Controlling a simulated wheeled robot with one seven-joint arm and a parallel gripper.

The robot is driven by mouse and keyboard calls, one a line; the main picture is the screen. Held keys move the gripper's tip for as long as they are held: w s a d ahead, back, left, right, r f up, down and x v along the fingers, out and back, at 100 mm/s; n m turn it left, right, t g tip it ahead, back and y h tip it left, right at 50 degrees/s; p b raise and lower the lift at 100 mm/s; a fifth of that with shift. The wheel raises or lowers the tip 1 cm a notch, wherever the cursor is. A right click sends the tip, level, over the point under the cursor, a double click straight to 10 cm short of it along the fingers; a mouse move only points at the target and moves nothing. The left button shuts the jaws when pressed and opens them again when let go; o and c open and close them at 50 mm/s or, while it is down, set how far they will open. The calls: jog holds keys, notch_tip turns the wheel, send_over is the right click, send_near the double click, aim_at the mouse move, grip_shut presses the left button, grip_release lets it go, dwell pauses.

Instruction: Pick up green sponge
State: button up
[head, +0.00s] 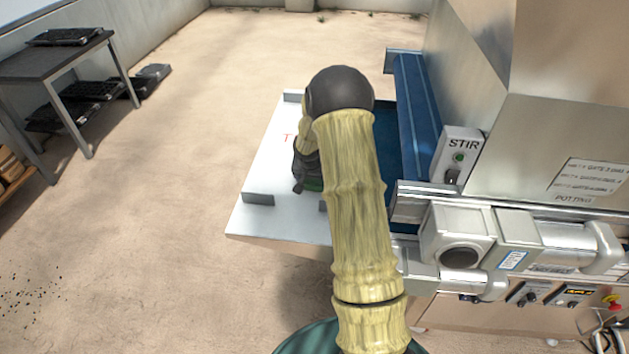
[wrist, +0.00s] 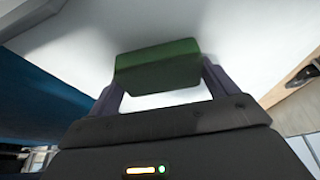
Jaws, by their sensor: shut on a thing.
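The green sponge (wrist: 158,66) is a dark green block in the wrist view. It sits between the two fingers of my gripper (wrist: 160,85), which is shut on it. A white surface lies behind the sponge, and I cannot tell whether the sponge touches it. In the head view my arm hides most of the gripper, and only a dark part of it (head: 306,168) shows over the white plate (head: 262,178). A small green patch of the sponge (head: 313,185) shows just under it.
A blue conveyor belt (head: 418,110) and the steel machine with a STIR switch box (head: 458,157) stand close on the right. Low grey blocks (head: 258,199) sit on the plate's edge. A dark table with trays (head: 50,62) is at the far left.

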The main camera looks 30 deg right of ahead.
notch_tip(320, 180, up, 10)
dwell(0.5)
jog(key=o, duration=0.4)
jog(key=c, duration=0.3)
jog(key=shift+w+f, duration=0.1)
